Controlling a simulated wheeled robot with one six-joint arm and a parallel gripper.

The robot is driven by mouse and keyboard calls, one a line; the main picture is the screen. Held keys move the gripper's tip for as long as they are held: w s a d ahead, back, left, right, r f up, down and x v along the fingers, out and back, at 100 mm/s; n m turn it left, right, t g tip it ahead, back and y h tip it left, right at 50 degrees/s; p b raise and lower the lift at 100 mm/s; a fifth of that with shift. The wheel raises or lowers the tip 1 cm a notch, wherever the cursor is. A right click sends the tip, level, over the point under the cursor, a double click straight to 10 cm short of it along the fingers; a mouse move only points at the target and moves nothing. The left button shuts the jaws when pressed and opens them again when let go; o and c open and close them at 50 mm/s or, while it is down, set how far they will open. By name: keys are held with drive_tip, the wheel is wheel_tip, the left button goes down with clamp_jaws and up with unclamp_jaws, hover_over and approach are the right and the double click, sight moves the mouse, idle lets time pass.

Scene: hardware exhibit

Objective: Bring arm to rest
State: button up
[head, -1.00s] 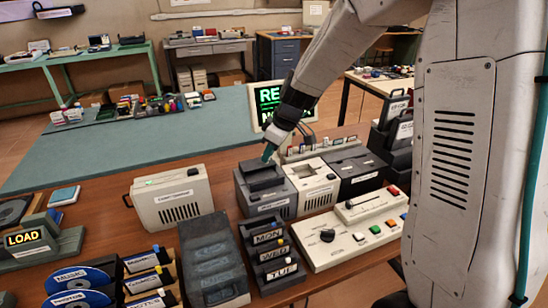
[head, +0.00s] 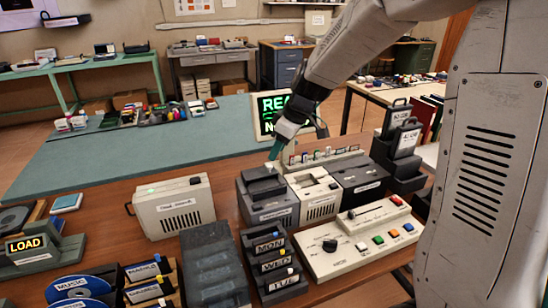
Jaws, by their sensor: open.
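My gripper (head: 274,155) hangs at the end of my arm, pointing down, just above the dark grey box device (head: 268,207) on the wooden table. It is open, and nothing shows between its fingers; the fingertips are small and teal. I cannot tell whether they touch the device's top. A screen with green letters (head: 272,108) stands behind the gripper and is partly hidden by it.
A light grey device (head: 318,195) and a dark one (head: 358,178) stand right of the dark grey box. A button panel (head: 362,240), a day-labelled rack (head: 272,266) and a beige case (head: 172,207) are nearby. The green mat (head: 130,155) has clear room.

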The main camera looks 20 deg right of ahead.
drive_tip(key=v, duration=0.2)
drive_tip(key=shift+s+d+r, duration=0.1)
drive_tip(key=shift+r, duration=0.15)
drive_tip(key=s+r+m+h, duration=0.1)
drive_tip(key=s+m, duration=0.2)
drive_tip(key=s, duration=0.8)
drive_tip(key=s+r+m+g+h, duration=0.1)
drive_tip(key=s+r+m, duration=0.1)
drive_tip(key=s, duration=0.8)
drive_tip(key=s+r+m+h, duration=0.1)
drive_tip(key=s+m, duration=0.3)
drive_tip(key=s, duration=0.7)
drive_tip(key=shift+s+r+g, duration=0.3)
drive_tip(key=shift+r+g, duration=0.1)
drive_tip(key=shift+r, duration=0.1)
